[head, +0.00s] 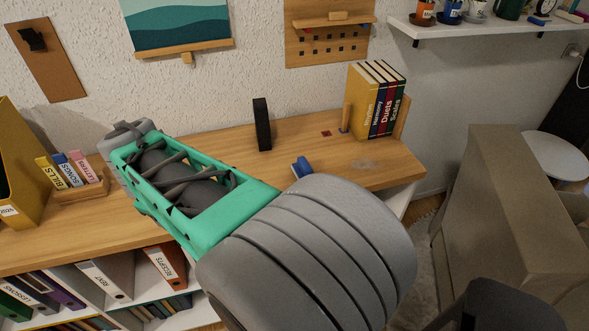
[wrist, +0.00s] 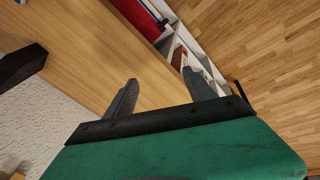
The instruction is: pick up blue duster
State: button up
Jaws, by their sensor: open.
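The blue duster (head: 301,167) lies on the wooden top (head: 225,138) in the head view, just beyond my grey arm link, which may hide part of it. I do not see it in the wrist view. My gripper (wrist: 160,77) is open in the wrist view, its two dark fingers apart with nothing between them. The wooden top (wrist: 95,55) and shelf edge show past the fingers. In the head view my arm reaches across to the left, and I cannot make out the fingertips clearly.
A black upright block (head: 262,124) stands behind the duster. Books (head: 378,98) between wooden ends stand at the back right. A small labelled box (head: 80,186) and yellow file holder (head: 18,165) stand left. Binders (head: 104,277) fill shelves below. Bare top lies around the duster.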

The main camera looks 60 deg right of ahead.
aim_at(304, 163)
jog(key=shift+o, duration=1.4)
jog(key=s+d+n+g+h+p, duration=0.1)
jog(key=d+n+g, duration=0.1)
jog(key=d, duration=1.5)
jog(key=shift+s+d+n+p, duration=0.2)
jog(key=shift+s+n+p, duration=0.1)
jog(key=shift+n, duration=0.2)
jog(key=shift+o, duration=0.8)
jog(key=s+d+n+g, duration=0.1)
jog(key=s+d, duration=0.2)
jog(key=d, duration=0.4)
jog(key=shift+s+d+f+g+h+p, duration=0.15)
jog(key=shift+s+f+g+h+p, duration=0.05)
jog(key=shift+f+g+h+p, duration=0.2)
jog(key=shift+o, duration=0.3)
jog(key=s+d+f+n+g, duration=0.1)
jog(key=s+d+f+n, duration=0.1)
jog(key=s+d, duration=0.5)
jog(key=shift+s+d+f+n+p, duration=0.3)
jog(key=shift+d+n, duration=0.2)
jog(key=shift+d, duration=0.45)
jog(key=shift+g, duration=0.3)
jog(key=p+x, duration=0.1)
jog(key=x, duration=0.6)
jog(key=shift+s+d+f, duration=0.1)
jog(key=shift+s+f, duration=0.05)
jog(key=shift+f, duration=0.1)
